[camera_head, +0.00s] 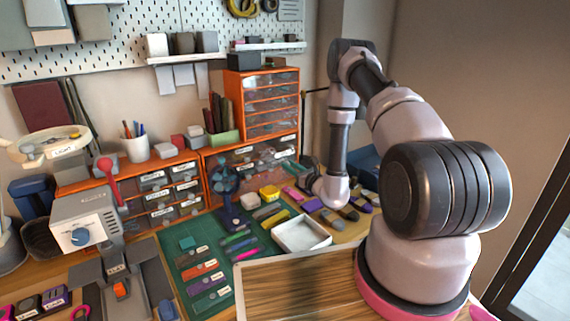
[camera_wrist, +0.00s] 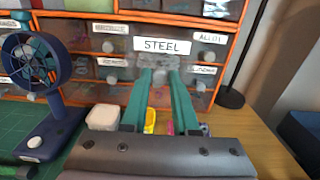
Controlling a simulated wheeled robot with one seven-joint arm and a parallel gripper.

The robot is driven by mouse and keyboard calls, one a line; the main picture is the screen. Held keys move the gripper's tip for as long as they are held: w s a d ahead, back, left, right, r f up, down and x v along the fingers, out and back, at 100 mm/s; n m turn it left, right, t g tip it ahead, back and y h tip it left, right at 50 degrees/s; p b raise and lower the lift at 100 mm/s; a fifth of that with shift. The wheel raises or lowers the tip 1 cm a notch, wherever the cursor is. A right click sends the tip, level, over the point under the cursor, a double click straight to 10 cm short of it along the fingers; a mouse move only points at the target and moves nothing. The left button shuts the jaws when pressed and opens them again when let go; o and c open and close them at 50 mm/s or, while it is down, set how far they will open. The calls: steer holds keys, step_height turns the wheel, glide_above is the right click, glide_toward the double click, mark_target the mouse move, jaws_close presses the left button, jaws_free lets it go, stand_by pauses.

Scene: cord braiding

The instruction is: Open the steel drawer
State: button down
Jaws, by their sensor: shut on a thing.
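The steel drawer (camera_wrist: 150,60) is in the wrist view, top centre, with a large white label reading STEEL. Its clear front sits in an orange cabinet. The label looks larger than its neighbours', but I cannot tell how far the drawer stands out. My gripper (camera_wrist: 160,74) has its two teal fingers reaching up to the drawer front just below the label. They are shut on the drawer's knob, which the fingertips mostly hide. In the head view my gripper (camera_head: 309,168) is small and dark, low before the orange cabinet (camera_head: 240,165), partly hidden by my wrist.
A blue fan (camera_wrist: 42,75) stands left of my gripper. A white block (camera_wrist: 103,117) and a yellow item (camera_wrist: 150,121) lie below the drawers. A white tray (camera_head: 301,234) and several coloured pieces crowd the bench. A dark stand (camera_wrist: 231,97) is at right.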

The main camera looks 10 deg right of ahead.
steer(key=shift+s, duration=0.1)
steer(key=c, duration=0.7)
jaws_free()
steer(key=v, duration=1)
steer(key=shift+s+d, duration=0.15)
steer(key=shift+s, duration=0.2)
